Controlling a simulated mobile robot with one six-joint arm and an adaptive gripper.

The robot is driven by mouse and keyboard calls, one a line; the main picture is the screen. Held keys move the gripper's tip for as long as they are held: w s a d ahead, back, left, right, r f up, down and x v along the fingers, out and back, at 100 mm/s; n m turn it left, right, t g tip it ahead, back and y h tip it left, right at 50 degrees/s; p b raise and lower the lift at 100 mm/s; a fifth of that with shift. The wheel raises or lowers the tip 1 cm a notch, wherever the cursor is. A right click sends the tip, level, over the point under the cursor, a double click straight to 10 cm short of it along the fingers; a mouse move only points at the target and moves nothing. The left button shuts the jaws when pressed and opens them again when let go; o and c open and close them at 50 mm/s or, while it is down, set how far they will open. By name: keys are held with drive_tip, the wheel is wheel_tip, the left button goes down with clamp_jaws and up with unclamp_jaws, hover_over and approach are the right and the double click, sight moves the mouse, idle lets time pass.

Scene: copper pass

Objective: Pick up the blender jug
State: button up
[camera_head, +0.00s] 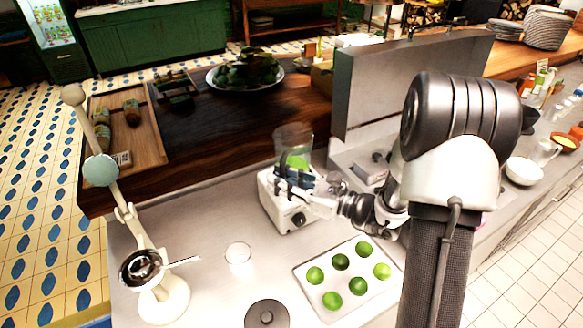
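The blender jug (294,138) is a clear, see-through vessel with something green showing inside or behind it. It stands upright over the white blender base (275,205), which has a dark knob on its front. My gripper (284,180) reaches in from the right at the lower part of the jug, just above the base. Its dark fingers overlap the jug in the picture and hide its lower part. I cannot tell whether they touch the jug or how far they are closed.
A white tray (342,312) with several limes lies in front of the base. A clear glass (238,254) and a pale lever press (163,300) stand to the left. A raised wooden counter (230,130) is behind. An upright metal panel (400,80) stands behind my arm.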

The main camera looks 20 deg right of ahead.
drive_tip(key=shift+c, duration=0.2)
clamp_jaws()
idle(0.5)
